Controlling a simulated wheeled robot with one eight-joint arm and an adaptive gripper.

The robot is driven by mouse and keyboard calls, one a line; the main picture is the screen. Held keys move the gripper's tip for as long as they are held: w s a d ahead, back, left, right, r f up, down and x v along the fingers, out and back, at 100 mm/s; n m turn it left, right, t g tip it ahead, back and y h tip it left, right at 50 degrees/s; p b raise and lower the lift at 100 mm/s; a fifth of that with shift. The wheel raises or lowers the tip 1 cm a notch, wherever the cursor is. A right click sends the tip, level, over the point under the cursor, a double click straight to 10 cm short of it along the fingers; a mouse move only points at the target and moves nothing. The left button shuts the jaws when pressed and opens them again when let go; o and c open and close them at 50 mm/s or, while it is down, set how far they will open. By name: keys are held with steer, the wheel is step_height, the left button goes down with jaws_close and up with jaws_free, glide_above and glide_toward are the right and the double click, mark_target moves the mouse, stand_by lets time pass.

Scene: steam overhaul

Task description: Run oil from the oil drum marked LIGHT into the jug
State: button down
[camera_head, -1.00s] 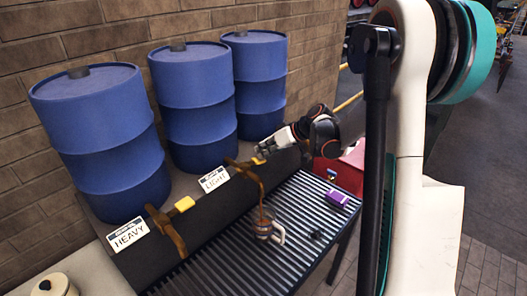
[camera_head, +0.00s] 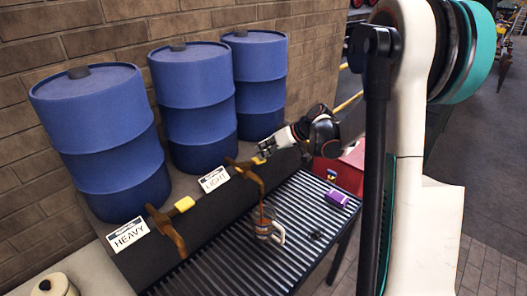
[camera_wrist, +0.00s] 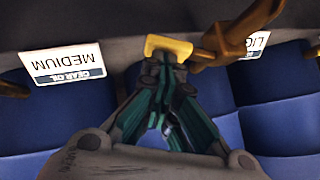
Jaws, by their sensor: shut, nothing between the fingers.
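The blue LIGHT drum (camera_head: 196,95) stands in the middle, behind its LIGHT sign (camera_head: 214,179). Its brown tap (camera_head: 249,178) has a yellow handle (camera_head: 258,160), also large in the wrist view (camera_wrist: 167,47). The clear jug (camera_head: 264,228) stands upright on the ribbed grate under the spout, its handle to the right. My gripper (camera_head: 267,148) is shut and empty. Its fingertips (camera_wrist: 165,60) are at the yellow handle; I cannot tell whether they touch.
The HEAVY drum (camera_head: 100,135) and its tap (camera_head: 166,230) are at the left. A third drum (camera_head: 258,75) is at the right; a MEDIUM sign (camera_wrist: 64,64) shows in the wrist view. A purple item (camera_head: 337,198) lies on the grate (camera_head: 225,262). A red box (camera_head: 345,172) is behind.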

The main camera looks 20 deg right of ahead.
steer(key=shift+r, duration=0.15)
stand_by(0.4)
steer(key=shift+r+p, duration=0.45)
steer(key=shift+r, duration=0.2)
